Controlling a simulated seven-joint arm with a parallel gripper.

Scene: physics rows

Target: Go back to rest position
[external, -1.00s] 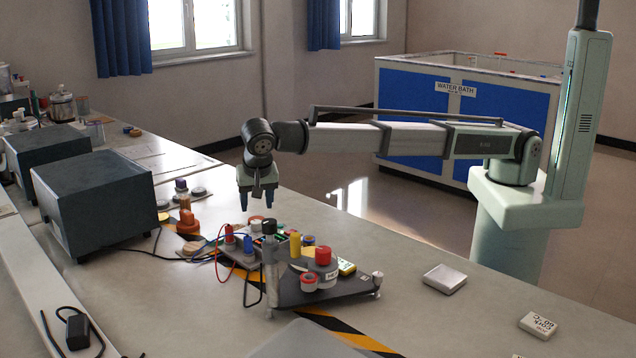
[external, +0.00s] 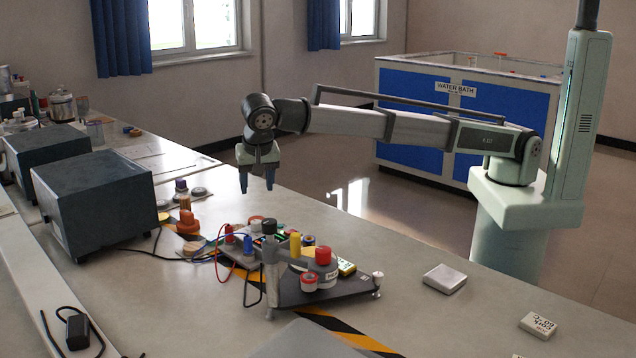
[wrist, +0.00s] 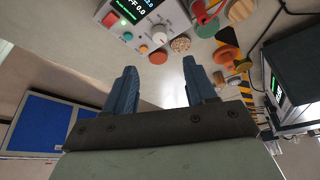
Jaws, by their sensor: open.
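My gripper (external: 257,184) hangs in the air above the bench (external: 400,262), its two blue fingers pointing down. In the wrist view the fingers (wrist: 156,95) are spread apart with nothing between them. My arm reaches leftward from its column at the right. Below the gripper and a little to the right in the external view is a cluster of coloured knobs and plugs on an instrument box (external: 262,248); it also shows in the wrist view (wrist: 150,25). The gripper is apart from it.
A dark triangular stand (external: 340,289) with coloured caps sits mid-bench. Two dark boxes (external: 95,200) stand at the left. Red, blue and black cables (external: 225,270) lie near the instrument. A white tile (external: 445,278) and a labelled block (external: 538,325) lie at the right. The blue water bath (external: 470,110) stands behind.

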